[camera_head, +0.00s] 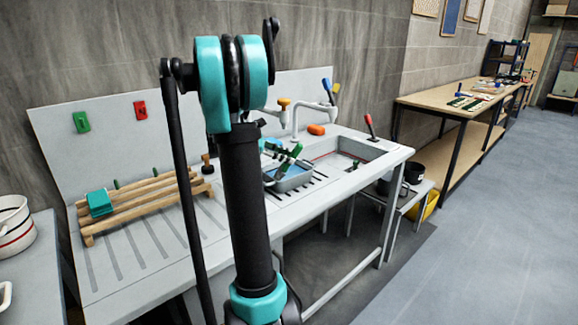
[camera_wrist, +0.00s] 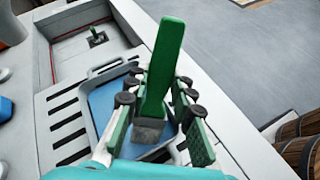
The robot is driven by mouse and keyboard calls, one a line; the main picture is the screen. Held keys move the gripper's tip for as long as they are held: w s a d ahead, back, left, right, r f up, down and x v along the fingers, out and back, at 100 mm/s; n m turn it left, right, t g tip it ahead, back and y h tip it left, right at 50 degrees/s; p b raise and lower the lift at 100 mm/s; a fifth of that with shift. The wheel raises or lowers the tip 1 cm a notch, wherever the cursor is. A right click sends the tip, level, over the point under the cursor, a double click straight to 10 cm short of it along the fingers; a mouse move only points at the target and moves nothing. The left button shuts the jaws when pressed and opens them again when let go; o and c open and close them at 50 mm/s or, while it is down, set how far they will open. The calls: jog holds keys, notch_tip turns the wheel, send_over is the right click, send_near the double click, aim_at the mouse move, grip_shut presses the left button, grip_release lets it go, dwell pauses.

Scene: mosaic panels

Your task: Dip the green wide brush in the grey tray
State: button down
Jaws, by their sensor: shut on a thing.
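My gripper (camera_wrist: 157,92) is shut on the green wide brush (camera_wrist: 165,50). In the wrist view its flat green handle points up the picture and its grey ferrule shows low between the fingers; the bristles are not clearly visible. The brush lies in front of the grey tray (camera_wrist: 92,72), which holds a blue surface, and hides part of it. In the head view the grey tray (camera_head: 302,181) is on the white counter beside the sink. My gripper is over it, partly hidden by my arm. I cannot tell whether the brush touches the blue.
The sink basin (camera_head: 345,150) adjoins the tray, with a small green-handled item (camera_wrist: 96,36) inside. A tap (camera_head: 295,118), an orange object (camera_head: 317,129) and a red-handled tool (camera_head: 369,125) stand around it. A wooden rack (camera_head: 150,203) with a teal block (camera_head: 99,203) is at left.

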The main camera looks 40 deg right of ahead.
jog(key=shift+d, duration=0.1)
jog(key=shift+d, duration=0.6)
jog(key=shift+a, duration=0.75)
notch_tip(320, 180, up, 9)
dwell(1.1)
dwell(0.6)
